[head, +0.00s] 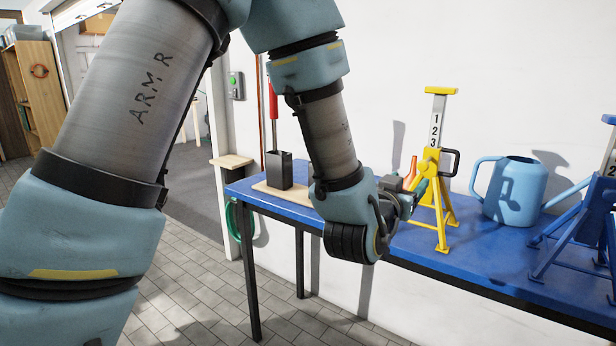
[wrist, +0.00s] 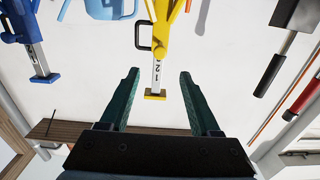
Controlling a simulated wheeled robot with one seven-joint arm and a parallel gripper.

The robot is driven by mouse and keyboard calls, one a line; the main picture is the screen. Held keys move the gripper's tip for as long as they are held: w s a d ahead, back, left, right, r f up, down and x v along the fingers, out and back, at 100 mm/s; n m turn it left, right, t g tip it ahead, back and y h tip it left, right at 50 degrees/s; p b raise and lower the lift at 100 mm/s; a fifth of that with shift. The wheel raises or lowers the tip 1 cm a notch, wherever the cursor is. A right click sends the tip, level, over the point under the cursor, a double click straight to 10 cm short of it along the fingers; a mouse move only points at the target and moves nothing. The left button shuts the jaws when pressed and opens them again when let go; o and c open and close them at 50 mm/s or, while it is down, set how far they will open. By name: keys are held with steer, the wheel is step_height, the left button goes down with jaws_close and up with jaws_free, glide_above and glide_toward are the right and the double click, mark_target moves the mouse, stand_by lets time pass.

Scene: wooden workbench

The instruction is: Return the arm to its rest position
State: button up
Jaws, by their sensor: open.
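My arm reaches from the upper left of the head view out over the blue workbench (head: 468,265). My gripper (head: 420,187) is at its end, just left of the yellow jack stand (head: 434,150) and partly hidden by my wrist. In the wrist view, which looks upside down, my gripper (wrist: 158,80) has its two green fingers spread wide with nothing between them. The yellow jack stand (wrist: 160,55) appears beyond the fingertips, roughly centred on the gap. I cannot tell how far it is from the fingers.
A light blue watering can (head: 513,190) and a blue jack stand (head: 590,225) stand right of the yellow one. A dark open box (head: 279,171) on a wooden board (head: 297,191) stands at the bench's left end. Tiled floor (head: 185,285) lies open left of the bench.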

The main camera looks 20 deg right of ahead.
steer(key=w+a+f+n+y, duration=0.1)
steer(key=w+a+f+y, duration=0.2)
steer(key=w+a, duration=0.3)
steer(key=w+a+f+n+g+y, duration=0.1)
steer(key=w+a+f+n+y, duration=0.15)
steer(key=a, duration=0.55)
steer(key=w+a+f+n+y, duration=0.1)
steer(key=w+a+f+y, duration=0.2)
steer(key=w+a, duration=0.35)
steer(key=s+a+f+n+g+y, duration=0.1)
steer(key=s+a+n+g+y, duration=0.1)
steer(key=a, duration=0.6)
steer(key=s+a+f+n+g+y, duration=0.1)
steer(key=s+a, duration=0.3)
steer(key=a, duration=0.5)
steer(key=s+a+f+n+g+y, duration=0.1)
steer(key=s+a+n+g+y, duration=0.1)
steer(key=a, duration=0.7)
steer(key=shift+s+a+n+g+y, duration=0.3)
steer(key=shift+s+g+y, duration=0.4)
steer(key=shift+g, duration=0.4)
